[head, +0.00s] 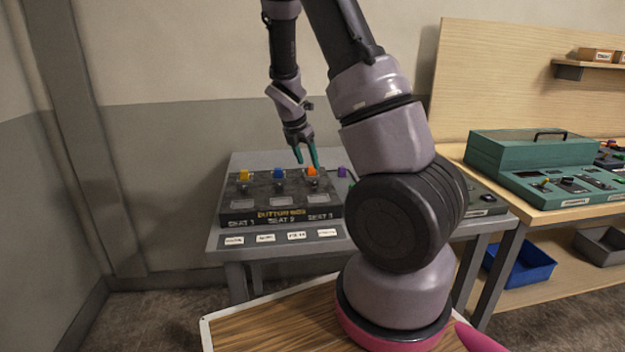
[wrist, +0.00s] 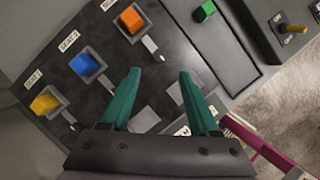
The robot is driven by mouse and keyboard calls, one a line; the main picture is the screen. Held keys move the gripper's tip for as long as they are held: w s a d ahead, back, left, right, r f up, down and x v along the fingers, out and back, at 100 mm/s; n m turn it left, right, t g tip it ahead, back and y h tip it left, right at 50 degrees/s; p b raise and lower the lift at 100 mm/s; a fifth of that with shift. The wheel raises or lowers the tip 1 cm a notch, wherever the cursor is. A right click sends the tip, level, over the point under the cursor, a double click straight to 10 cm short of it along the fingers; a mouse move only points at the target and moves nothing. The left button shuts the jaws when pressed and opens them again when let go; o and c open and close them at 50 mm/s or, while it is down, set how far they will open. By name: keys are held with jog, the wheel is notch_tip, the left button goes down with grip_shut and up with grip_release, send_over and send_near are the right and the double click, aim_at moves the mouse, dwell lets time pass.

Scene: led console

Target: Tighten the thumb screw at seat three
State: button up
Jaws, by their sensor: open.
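The dark button box (head: 232,212) stands on the grey table, with seats marked one to three. An orange button block (head: 312,171) sits at seat three; it also shows in the wrist view (wrist: 131,18). Beside that block is a small grey piece (wrist: 150,44), which looks like the seat-three thumb screw; how tight it is cannot be told. My gripper (head: 306,163), with teal fingers, hangs over the seat-three side of the box. In the wrist view, my gripper (wrist: 160,74) is open and empty, its fingertips apart from the grey piece.
Blue (head: 278,173) and yellow (head: 244,175) blocks sit at seats two and one. A purple block (head: 342,171) stands right of the box. A green block (wrist: 205,12) shows in the wrist view. A teal console (head: 530,150) stands on the right bench.

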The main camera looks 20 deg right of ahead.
aim_at(314, 181)
jog(key=x, duration=0.8)
jog(key=shift+c, duration=0.4)
grip_shut()
